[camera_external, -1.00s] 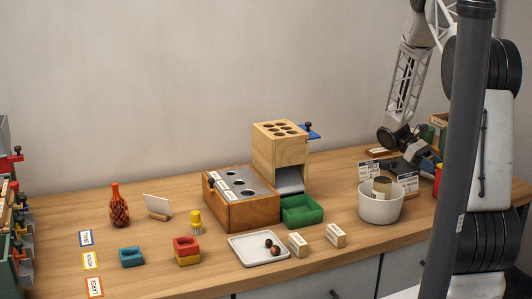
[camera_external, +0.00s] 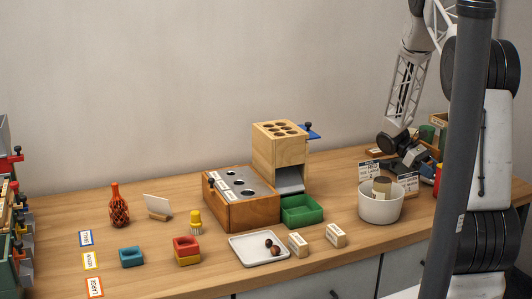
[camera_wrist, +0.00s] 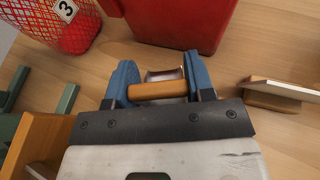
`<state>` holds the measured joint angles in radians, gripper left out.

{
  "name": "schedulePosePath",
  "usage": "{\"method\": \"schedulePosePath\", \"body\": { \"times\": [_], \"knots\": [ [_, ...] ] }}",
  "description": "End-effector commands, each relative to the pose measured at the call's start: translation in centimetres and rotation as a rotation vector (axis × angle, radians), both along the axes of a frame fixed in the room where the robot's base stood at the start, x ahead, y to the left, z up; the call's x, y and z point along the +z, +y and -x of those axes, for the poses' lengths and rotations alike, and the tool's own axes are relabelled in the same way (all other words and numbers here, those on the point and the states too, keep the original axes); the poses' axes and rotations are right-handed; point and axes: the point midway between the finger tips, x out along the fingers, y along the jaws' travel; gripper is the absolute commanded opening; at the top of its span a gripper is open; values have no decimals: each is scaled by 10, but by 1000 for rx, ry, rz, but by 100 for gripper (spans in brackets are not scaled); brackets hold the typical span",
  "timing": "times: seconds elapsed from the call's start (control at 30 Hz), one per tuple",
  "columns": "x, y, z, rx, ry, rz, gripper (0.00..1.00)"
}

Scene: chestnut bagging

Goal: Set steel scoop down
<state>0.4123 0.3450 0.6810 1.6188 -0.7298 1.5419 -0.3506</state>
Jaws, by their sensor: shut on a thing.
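The steel scoop (camera_wrist: 165,74) shows in the wrist view as a wooden handle with a small part of pale metal beyond it; most of the metal is hidden. My gripper (camera_wrist: 160,88) has its two blue fingers at either end of the handle, shut on it. The scoop is over or on the wood worktop; I cannot tell whether it touches. In the external view my gripper (camera_external: 415,158) is low at the right back of the bench, behind the white pot, and the scoop cannot be made out there.
In the wrist view, a red bin (camera_wrist: 185,22) and a red mesh basket (camera_wrist: 55,22) labelled 3 stand beyond the scoop. A card on a wooden stand (camera_wrist: 272,100) is at the right. The external view shows a white pot (camera_external: 380,210) and small signs near my gripper. Bare wood surrounds the scoop.

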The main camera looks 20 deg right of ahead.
Motion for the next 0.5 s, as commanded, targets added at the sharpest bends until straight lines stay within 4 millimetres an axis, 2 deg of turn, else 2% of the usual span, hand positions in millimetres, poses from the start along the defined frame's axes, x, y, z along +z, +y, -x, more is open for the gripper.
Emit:
{"method": "schedulePosePath", "body": {
  "times": [0.5],
  "knots": [
    [-7,0,0,0,0,0,25]
  ]
}}
